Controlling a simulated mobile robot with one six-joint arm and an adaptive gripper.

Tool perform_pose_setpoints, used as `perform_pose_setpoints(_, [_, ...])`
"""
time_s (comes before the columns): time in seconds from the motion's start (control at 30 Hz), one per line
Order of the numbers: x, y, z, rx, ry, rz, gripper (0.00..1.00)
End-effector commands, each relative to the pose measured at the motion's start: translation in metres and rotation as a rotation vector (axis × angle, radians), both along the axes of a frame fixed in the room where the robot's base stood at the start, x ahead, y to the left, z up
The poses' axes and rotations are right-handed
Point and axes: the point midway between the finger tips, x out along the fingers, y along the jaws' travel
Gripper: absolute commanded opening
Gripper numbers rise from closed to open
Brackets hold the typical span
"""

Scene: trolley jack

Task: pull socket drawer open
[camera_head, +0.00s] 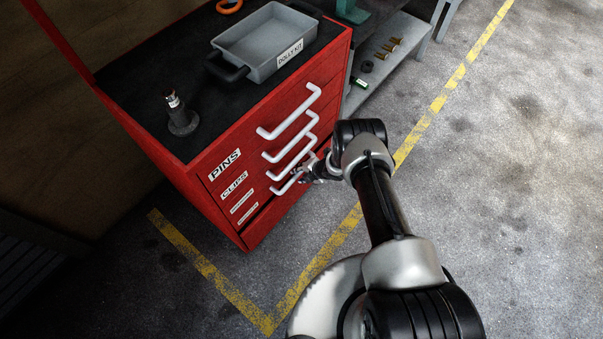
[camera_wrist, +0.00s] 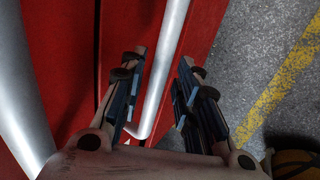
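A red tool cabinet (camera_head: 262,165) has stacked drawers with pale bar handles. The top drawer's label reads PINS (camera_head: 225,164) and the one below reads CLIPS (camera_head: 234,185). The lower labels are too small to read, so I cannot tell which is the socket drawer. My gripper (camera_head: 308,172) is at the lower handles on the cabinet front. In the wrist view my gripper (camera_wrist: 160,68) is open, its two fingers apart. A bar handle (camera_wrist: 164,70) runs between the fingers, with gaps visible beside it. My arm partly hides the lower handles' right ends.
Another handle (camera_wrist: 16,95) passes close on the left in the wrist view. On the cabinet top stand a grey tray (camera_head: 265,45) labelled DOLLY KIT and a small dark cylindrical part (camera_head: 182,120). A low shelf (camera_head: 392,50) stands behind. The floor at right is clear.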

Motion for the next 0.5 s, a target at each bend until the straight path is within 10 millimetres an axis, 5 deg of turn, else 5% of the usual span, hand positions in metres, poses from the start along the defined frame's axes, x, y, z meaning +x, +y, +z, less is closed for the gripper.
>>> perform_pose_setpoints(0.5, [-0.0001,-0.0002,0.0,0.0,0.0,0.0,0.0])
